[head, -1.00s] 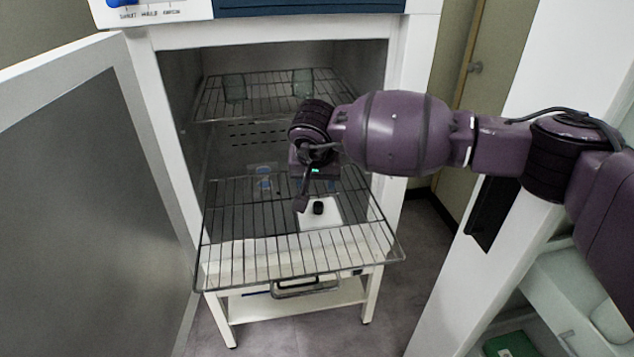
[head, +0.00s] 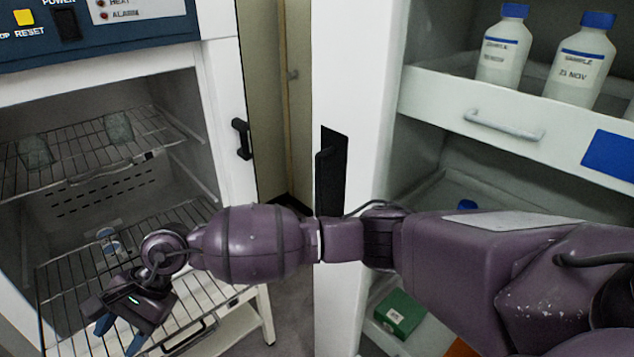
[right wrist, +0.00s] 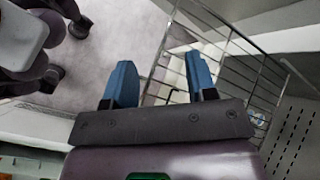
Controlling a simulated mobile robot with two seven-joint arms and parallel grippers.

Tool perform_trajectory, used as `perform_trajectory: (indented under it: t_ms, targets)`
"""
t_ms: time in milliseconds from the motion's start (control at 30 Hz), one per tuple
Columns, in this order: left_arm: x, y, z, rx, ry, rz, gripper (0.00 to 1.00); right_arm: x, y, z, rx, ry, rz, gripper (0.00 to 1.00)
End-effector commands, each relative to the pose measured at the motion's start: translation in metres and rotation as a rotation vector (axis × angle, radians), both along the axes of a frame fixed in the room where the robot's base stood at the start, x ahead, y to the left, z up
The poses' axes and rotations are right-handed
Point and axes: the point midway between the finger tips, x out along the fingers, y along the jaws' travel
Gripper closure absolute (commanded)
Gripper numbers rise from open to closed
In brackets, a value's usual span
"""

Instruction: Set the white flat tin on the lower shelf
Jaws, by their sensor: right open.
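My right gripper (head: 119,335) is at the lower left of the head view, over the wire lower shelf (head: 70,275) of the open freeze dryer. Its blue fingers are apart, with nothing held between them. In the right wrist view, the open gripper (right wrist: 160,68) shows beside the wire shelf (right wrist: 225,50). I cannot make out the white flat tin for sure now; my right gripper and forearm cover part of the shelf in the head view. My left gripper is not in view.
Small clear containers with blue parts (head: 108,240) stand at the back of the lower shelf. Two greenish items (head: 118,128) are on the upper shelf. At right, a cabinet drawer (head: 480,115) holds blue-capped bottles (head: 575,62). A green box (head: 398,314) sits low inside.

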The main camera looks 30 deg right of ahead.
Motion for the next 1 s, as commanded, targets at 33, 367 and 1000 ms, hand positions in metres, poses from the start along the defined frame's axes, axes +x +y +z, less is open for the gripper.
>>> perform_trajectory:
  t_ms: [33,367,1000]
  targets:
    - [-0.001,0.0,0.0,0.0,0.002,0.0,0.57,-0.01,0.005,-0.001,0.066,0.088,-0.049,0.48]
    - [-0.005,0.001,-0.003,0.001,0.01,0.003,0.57,-0.039,0.013,0.022,0.474,0.716,-0.409,0.48]
    - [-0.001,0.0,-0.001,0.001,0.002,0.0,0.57,-0.017,-0.172,-0.041,1.398,2.388,-1.171,0.48]
